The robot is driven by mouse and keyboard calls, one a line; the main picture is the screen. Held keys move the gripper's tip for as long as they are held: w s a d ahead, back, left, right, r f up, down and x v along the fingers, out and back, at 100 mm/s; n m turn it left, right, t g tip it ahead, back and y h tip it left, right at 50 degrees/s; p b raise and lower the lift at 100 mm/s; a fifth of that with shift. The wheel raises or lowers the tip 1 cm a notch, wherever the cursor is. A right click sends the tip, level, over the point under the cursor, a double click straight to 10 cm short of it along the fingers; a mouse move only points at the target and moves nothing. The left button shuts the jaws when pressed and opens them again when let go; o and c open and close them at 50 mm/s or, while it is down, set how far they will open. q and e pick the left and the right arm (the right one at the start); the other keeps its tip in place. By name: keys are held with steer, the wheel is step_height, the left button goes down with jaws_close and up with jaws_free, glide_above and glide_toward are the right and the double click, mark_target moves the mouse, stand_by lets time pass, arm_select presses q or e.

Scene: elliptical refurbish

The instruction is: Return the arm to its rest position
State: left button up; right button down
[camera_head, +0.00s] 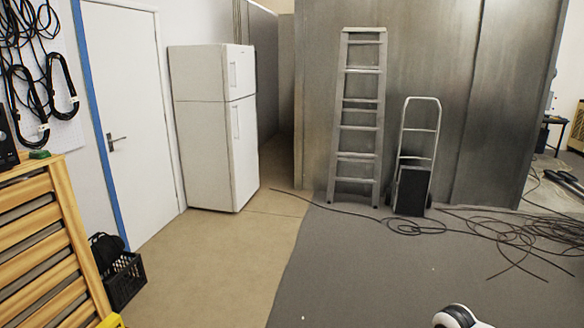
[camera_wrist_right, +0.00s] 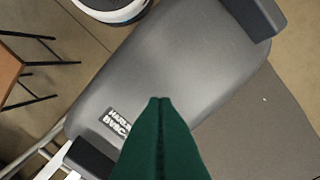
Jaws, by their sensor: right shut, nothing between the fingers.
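My right gripper (camera_wrist_right: 160,102) shows in the right wrist view as two dark green fingers pressed together, with nothing between them. It points over a smooth grey surface, with the floor visible around that surface. In the head view only a white and dark rounded part of my arm shows at the bottom edge, right of the middle; no fingers show there. My left gripper is in neither view.
A white fridge (camera_head: 213,125) stands by a white door (camera_head: 125,115). A ladder (camera_head: 358,120) and a hand truck (camera_head: 412,160) lean on a metal wall. Cables (camera_head: 520,232) lie on the right floor. A wooden slatted piece (camera_head: 45,250) and black crate (camera_head: 123,280) stand left. The middle floor is clear.

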steer(key=s+a+f+m+t+y, duration=0.1)
steer(key=s+a+f+m, duration=0.15)
steer(key=s+a, duration=0.55)
steer(key=s+a+f+m+y, duration=0.15)
steer(key=s+a+m, duration=0.35)
steer(key=a, duration=0.6)
steer(key=s+d+r+m+t+h, duration=0.1)
steer(key=s+d+r+m, duration=0.25)
steer(key=s+m, duration=0.35)
steer(key=s+d+r+m+t+h, duration=0.1)
steer(key=s+d+r+m+t, duration=0.2)
steer(key=s+m, duration=0.45)
step_height(320, 180, down, 28)
steer(key=d+g, duration=0.1)
steer(key=g, duration=0.2)
steer(key=s+d+f+g+b, duration=0.1)
steer(key=s+d+f, duration=0.2)
steer(key=s+f, duration=1.2)
steer(key=shift+s+d+f, duration=0.15)
steer(key=shift+s+f, duration=0.2)
steer(key=shift+s, duration=0.5)
